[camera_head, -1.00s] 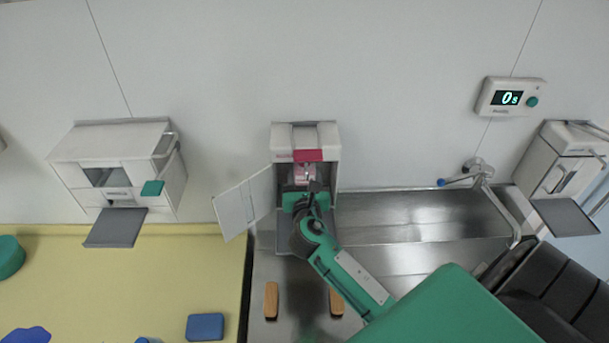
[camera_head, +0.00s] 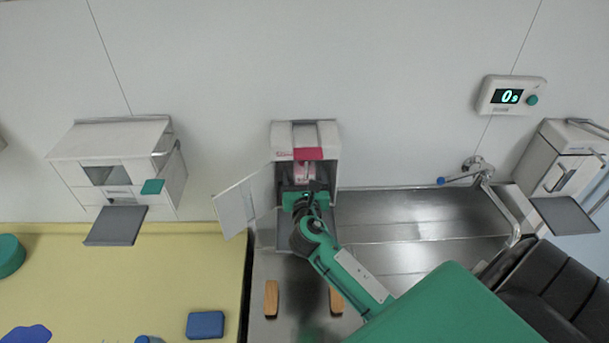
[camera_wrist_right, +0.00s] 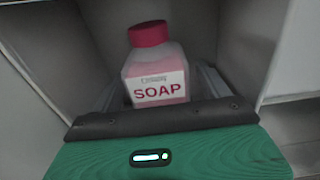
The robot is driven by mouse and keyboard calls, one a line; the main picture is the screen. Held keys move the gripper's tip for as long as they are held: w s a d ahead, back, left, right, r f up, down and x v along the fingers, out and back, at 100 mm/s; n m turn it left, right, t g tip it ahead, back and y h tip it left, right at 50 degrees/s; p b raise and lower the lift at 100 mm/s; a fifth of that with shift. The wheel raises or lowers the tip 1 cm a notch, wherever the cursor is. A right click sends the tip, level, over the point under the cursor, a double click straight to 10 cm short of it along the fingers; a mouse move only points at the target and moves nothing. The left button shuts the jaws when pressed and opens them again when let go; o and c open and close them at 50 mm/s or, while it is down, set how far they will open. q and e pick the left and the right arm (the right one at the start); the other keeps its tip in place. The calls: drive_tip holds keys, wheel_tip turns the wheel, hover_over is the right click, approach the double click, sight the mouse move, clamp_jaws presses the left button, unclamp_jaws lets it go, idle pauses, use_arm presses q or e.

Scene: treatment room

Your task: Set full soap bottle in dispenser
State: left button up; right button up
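The soap bottle (camera_head: 304,173), pink with a red cap and a SOAP label, stands upright inside the open middle dispenser (camera_head: 279,140). It also shows in the right wrist view (camera_wrist_right: 156,75). My right gripper (camera_head: 305,187) is at the dispenser opening, in front of the bottle. In the right wrist view its grey fingers are apart, one on each side of the bottle, with gaps visible. The bottle's base is hidden. My left gripper is not in view.
A similar closed dispenser (camera_head: 90,150) with a grey tray hangs at left, another (camera_head: 550,165) at right. A steel sink (camera_head: 430,240) with a tap lies right. Two wooden pieces (camera_head: 271,298) lie below. A timer (camera_head: 510,97) is on the wall.

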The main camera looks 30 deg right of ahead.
drive_tip(key=shift+f, duration=0.1)
drive_tip(key=shift+s+a+f, duration=0.1)
drive_tip(key=shift+s+a, duration=0.1)
drive_tip(key=shift+s, duration=0.1)
drive_tip(key=b+v, duration=0.5)
drive_tip(key=v, duration=0.7)
drive_tip(key=shift+s, duration=0.2)
drive_tip(key=shift+s+a, duration=0.2)
drive_tip(key=shift+s, duration=0.15)
